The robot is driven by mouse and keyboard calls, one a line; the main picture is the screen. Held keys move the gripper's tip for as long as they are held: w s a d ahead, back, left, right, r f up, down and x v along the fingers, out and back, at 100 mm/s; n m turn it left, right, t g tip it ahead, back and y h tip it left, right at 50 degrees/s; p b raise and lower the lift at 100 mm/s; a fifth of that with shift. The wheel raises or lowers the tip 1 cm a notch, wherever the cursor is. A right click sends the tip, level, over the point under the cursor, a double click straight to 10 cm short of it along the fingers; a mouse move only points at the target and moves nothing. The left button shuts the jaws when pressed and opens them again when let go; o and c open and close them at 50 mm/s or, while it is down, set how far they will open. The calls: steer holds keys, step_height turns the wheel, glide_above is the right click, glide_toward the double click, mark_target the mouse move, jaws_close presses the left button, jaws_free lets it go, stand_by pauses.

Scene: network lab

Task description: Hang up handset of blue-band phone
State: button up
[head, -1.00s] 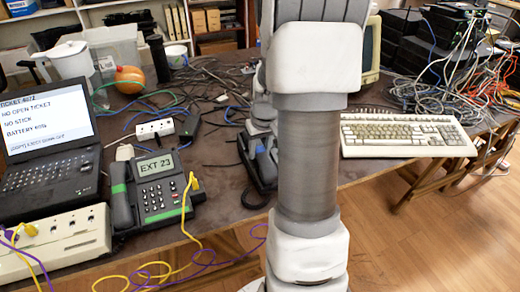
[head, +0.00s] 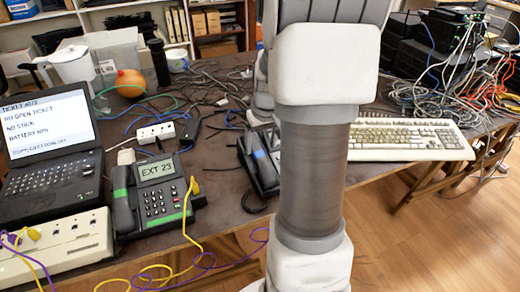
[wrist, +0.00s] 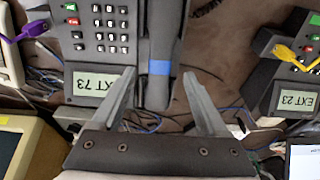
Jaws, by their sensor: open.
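The blue-band phone (wrist: 100,30), marked EXT 73, fills the upper left of the wrist view, upside down. Its dark handset (wrist: 159,25) with a blue band lies along the keypad's right side; I cannot tell whether it sits fully in the cradle. In the head view the handset (head: 256,152) shows left of my arm, and the arm hides part of the phone. My gripper (wrist: 159,74) is open, with one finger on each side of the handset near the blue band. Whether the fingers touch it is unclear.
A green-band phone (head: 163,192), marked EXT 23, stands to the left with its handset on it. A laptop (head: 50,125), a white power strip (head: 155,131) and loose cables surround it. A keyboard (head: 408,140) lies to the right, behind my arm.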

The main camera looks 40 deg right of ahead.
steer(key=p+v, duration=0.2)
steer(key=v, duration=1)
steer(key=shift+r, duration=0.15)
